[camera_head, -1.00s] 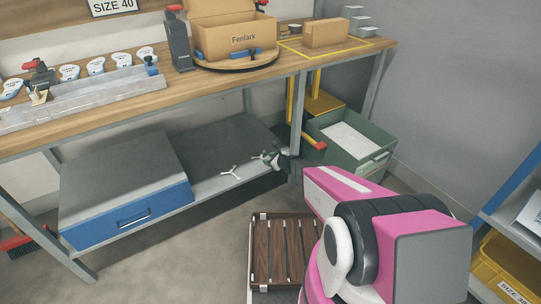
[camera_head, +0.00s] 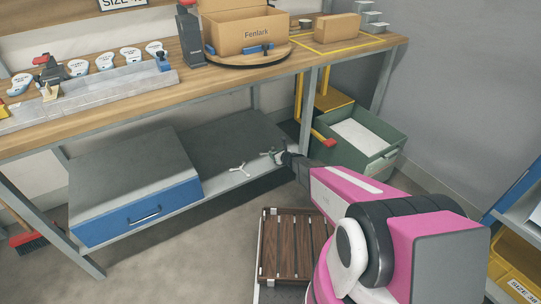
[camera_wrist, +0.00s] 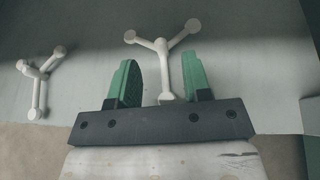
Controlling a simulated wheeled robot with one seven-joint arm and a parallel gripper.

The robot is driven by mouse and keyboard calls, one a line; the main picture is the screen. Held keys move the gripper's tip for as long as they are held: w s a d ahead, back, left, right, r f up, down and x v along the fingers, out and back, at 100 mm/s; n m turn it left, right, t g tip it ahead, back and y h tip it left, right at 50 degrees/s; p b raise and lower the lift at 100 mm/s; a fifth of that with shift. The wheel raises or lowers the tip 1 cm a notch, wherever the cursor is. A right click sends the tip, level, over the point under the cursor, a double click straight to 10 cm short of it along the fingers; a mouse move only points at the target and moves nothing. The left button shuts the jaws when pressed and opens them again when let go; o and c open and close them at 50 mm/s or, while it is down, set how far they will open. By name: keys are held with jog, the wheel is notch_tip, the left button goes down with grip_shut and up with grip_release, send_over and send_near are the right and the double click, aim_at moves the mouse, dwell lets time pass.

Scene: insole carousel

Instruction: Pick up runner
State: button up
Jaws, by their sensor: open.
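Two pale, three-armed Y-shaped runners lie on the grey lower shelf (camera_head: 222,138). One runner (camera_wrist: 162,62) has its stem between my gripper's green fingers in the wrist view, its two arms spreading beyond the fingertips. The fingers stand apart on either side of the stem, with gaps showing. The other runner (camera_wrist: 38,86) lies apart to the left; it also shows in the head view (camera_head: 239,170). My gripper (camera_wrist: 166,82) is open, reaching over the shelf's front edge. In the head view my gripper (camera_head: 280,157) largely hides the nearer runner.
A blue-fronted grey box (camera_head: 140,215) stands on the shelf's left. A green bin (camera_head: 378,157) is on the floor to the right, beside a yellow frame with a red end. A dark slatted wooden piece (camera_head: 285,243) is below. The workbench top (camera_head: 215,78) overhangs the shelf.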

jog(key=x, duration=0.3)
jog(key=shift+w+a, duration=0.25)
jog(key=shift+w, duration=0.05)
grip_shut()
